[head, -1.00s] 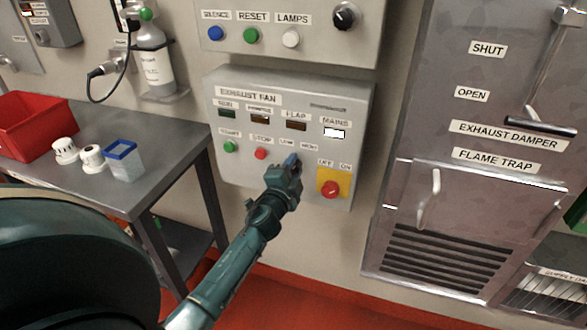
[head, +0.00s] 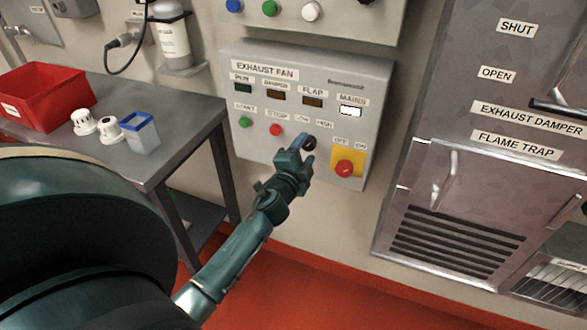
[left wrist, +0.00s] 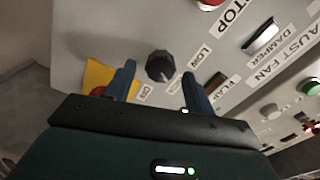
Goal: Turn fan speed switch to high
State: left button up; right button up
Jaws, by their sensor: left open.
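The fan speed switch is a black knob (head: 309,143) under the LOW and HIGH labels on the grey exhaust fan panel (head: 330,95). In the left wrist view the knob (left wrist: 160,66) shows between my two blue fingertips, with the LOW label beside it. Its white pointer mark faces down toward the gripper in that view. My left gripper (head: 298,152) is open, its fingers on either side of the knob in view and apart from it; the exact distance is hard to tell. It also shows in the left wrist view (left wrist: 157,82). My right gripper is not in view.
A red mains switch on a yellow plate (head: 334,156) sits just right of the knob. Green START (head: 245,122) and red STOP (head: 276,130) buttons are to the left. A steel table (head: 185,125) with a red bin (head: 45,95) stands at left, and a damper cabinet (head: 430,180) at right.

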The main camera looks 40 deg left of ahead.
pick_arm(q)
jog(key=b+v, duration=0.1)
jog(key=v, duration=0.9)
jog(key=shift+s, duration=0.25)
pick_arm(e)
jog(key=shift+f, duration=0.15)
pick_arm(q)
jog(key=shift+d, duration=0.15)
jog(key=s+d+f+n+g+h+p, duration=0.2)
jog(key=s+d+f+n+g+h, duration=0.1)
jog(key=s+d, duration=0.4)
jog(key=s+d+f+n+g+h+p, duration=0.2)
jog(key=s+d+f+n+g+h, duration=0.2)
jog(key=s+d+f, duration=0.3)
jog(key=s+d+n, duration=0.1)
jog(key=d, duration=0.3)
jog(key=shift+n+p, duration=0.35)
jog(key=shift+n, duration=0.05)
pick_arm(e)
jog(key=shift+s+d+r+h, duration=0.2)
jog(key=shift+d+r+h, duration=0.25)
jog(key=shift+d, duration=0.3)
pick_arm(q)
jog(key=shift+f, duration=0.15)
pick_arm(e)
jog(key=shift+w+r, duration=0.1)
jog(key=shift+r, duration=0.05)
